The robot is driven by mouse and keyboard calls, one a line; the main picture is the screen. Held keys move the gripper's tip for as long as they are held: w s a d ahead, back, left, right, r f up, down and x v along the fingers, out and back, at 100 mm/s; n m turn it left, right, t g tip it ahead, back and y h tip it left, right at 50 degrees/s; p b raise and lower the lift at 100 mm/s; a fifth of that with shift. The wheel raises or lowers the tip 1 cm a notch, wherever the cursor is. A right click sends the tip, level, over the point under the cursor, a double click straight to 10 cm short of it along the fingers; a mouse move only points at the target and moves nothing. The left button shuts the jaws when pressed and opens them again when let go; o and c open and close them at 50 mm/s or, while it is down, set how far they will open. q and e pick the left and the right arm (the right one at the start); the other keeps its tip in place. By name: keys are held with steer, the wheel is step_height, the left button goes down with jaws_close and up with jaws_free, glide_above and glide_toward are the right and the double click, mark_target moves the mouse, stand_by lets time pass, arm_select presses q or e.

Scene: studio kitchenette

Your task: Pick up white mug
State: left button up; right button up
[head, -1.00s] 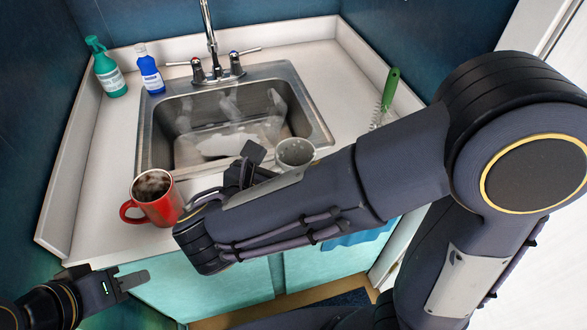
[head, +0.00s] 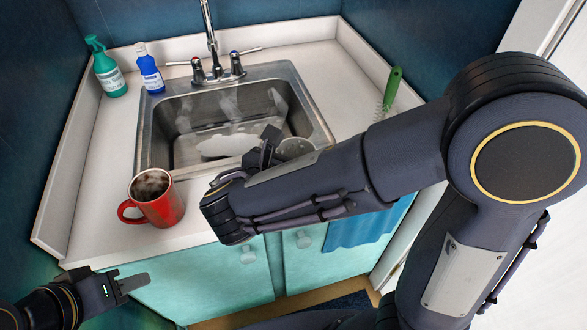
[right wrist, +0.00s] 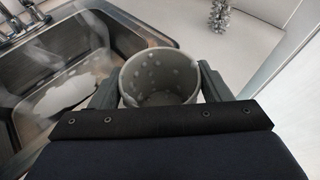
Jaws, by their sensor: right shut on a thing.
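The white mug, which looks pale grey with light spots, shows in the right wrist view (right wrist: 160,72) between the two fingers of my right gripper (right wrist: 157,84). The gripper is shut on it, one finger on each side. In the head view the mug (head: 297,147) is at the front right of the sink, mostly hidden behind my right forearm and gripper. Its rim is up; I cannot tell whether its base touches the counter. My left gripper (head: 130,284) is low at the left, in front of the counter edge, holding nothing visible; its finger gap does not show.
A red mug (head: 160,208) with dark contents stands at the counter's front left. The sink (head: 160,130) and faucet (head: 211,65) lie behind. A green spray bottle (head: 108,72) and blue bottle (head: 150,73) stand back left. A green-handled brush (head: 392,85) is at the right.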

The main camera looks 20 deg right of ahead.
steer(key=shift+c, duration=1.1)
steer(key=shift+r, duration=0.1)
